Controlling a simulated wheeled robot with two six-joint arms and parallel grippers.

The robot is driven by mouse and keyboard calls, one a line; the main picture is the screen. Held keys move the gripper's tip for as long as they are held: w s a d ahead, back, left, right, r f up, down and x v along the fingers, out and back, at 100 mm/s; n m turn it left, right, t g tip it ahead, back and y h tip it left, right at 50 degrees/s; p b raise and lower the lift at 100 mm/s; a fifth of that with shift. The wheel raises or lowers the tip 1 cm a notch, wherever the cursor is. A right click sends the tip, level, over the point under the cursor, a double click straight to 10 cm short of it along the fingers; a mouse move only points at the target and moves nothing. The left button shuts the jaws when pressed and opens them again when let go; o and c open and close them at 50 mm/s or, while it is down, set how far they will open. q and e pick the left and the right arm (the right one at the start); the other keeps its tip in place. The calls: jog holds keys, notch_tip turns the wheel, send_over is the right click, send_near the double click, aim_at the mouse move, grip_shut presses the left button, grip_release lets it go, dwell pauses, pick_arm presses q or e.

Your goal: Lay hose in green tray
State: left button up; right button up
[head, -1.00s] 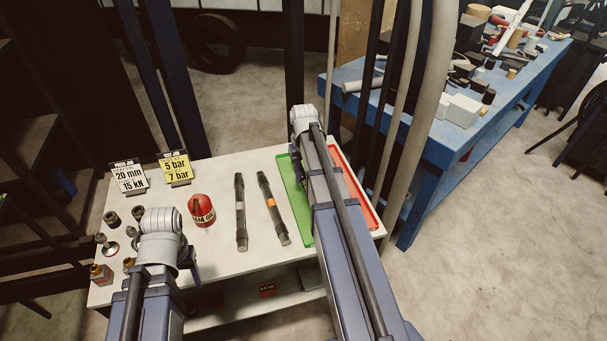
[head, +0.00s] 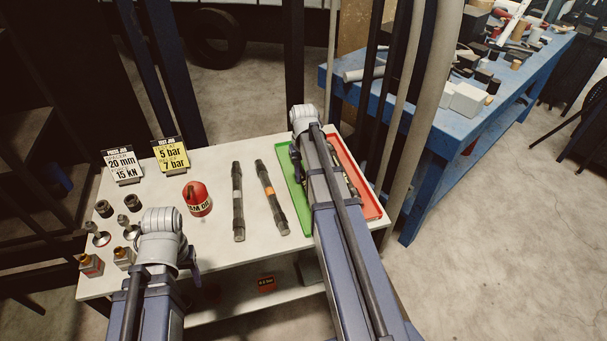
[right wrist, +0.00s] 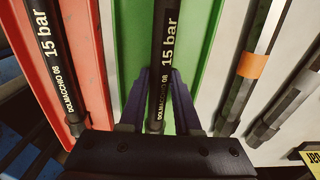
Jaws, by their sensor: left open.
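The green tray (head: 284,163) lies on the right part of the white table, partly hidden under my right arm; it also shows in the right wrist view (right wrist: 203,75). A black hose marked "15 bar" (right wrist: 165,40) runs lengthwise over the green tray's floor. My right gripper (right wrist: 160,78) has its purple fingertips close against both sides of this hose, near its lower end. I cannot tell whether the hose touches the tray floor. In the head view my right gripper (head: 296,158) is mostly hidden by its arm. My left gripper (head: 196,272) is open and empty at the table's front.
A red tray (head: 371,202) beside the green one holds another black "15 bar" hose (right wrist: 60,60). A red can (head: 198,199), fittings (head: 103,208) and two signs (head: 171,155) stand further left.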

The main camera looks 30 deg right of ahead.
jog(key=o, duration=0.5)
jog(key=shift+r, duration=0.1)
notch_tip(320, 180, up, 8)
jog(key=p, duration=0.8)
jog(key=shift+f, duration=0.2)
jog(key=s+a+n, duration=0.2)
jog(key=s+a, duration=0.3)
jog(key=a, duration=0.5)
jog(key=s+a+n, duration=0.2)
jog(key=s+a, duration=0.4)
jog(key=a, duration=0.4)
jog(key=s+a+n+h, duration=0.1)
jog(key=s+a+n, duration=0.1)
jog(key=s+a, duration=0.4)
jog(key=a, duration=0.4)
jog(key=shift+a, duration=0.3)
